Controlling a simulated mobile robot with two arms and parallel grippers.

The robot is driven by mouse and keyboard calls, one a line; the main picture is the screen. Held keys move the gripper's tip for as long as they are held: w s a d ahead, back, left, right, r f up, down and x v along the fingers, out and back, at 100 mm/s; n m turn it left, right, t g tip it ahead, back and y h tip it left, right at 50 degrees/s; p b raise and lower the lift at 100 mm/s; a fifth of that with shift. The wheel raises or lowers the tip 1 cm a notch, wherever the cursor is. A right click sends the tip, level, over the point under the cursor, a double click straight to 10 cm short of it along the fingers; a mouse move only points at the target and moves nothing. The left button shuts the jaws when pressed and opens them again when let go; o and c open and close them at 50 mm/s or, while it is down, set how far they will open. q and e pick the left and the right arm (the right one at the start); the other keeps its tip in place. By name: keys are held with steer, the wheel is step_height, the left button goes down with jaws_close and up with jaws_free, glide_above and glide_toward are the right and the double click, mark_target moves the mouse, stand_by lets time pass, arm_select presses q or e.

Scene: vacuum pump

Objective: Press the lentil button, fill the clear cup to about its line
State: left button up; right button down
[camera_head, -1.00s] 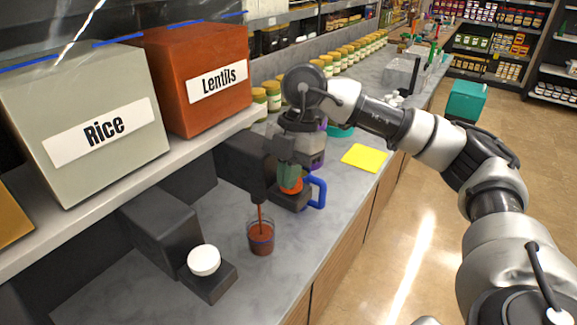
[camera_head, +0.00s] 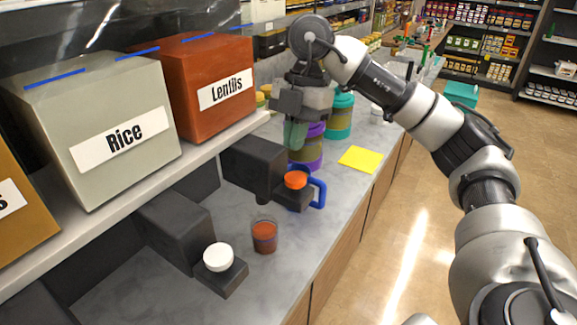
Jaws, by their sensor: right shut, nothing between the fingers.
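The orange lentil button (camera_head: 296,180) sits on a dark block beside the lentil dispenser (camera_head: 253,166). The clear cup (camera_head: 264,236) stands upright on the counter below the dispenser's front. It holds reddish-brown lentils, and no stream is falling into it now. The fill line is too small to make out. My right gripper (camera_head: 295,136) is shut and empty, pointing down above and behind the orange button, apart from it. The Lentils bin (camera_head: 206,84) stands on the shelf above. My left gripper is not in view.
The Rice bin (camera_head: 118,128) stands left of Lentils. A white button (camera_head: 218,257) sits on its block at the front left. A blue handle (camera_head: 319,193), purple container (camera_head: 307,150), teal container (camera_head: 340,116) and yellow sheet (camera_head: 358,160) are near the orange button. The counter's front edge is clear.

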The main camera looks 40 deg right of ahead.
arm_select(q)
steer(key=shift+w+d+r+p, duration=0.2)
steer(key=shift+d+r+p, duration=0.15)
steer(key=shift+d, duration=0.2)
arm_select(e)
steer(key=v, duration=0.3)
steer(key=d+v, duration=0.1)
steer(key=v, duration=0.1)
steer(key=shift+w+f, duration=0.1)
steer(key=shift+w, duration=0.2)
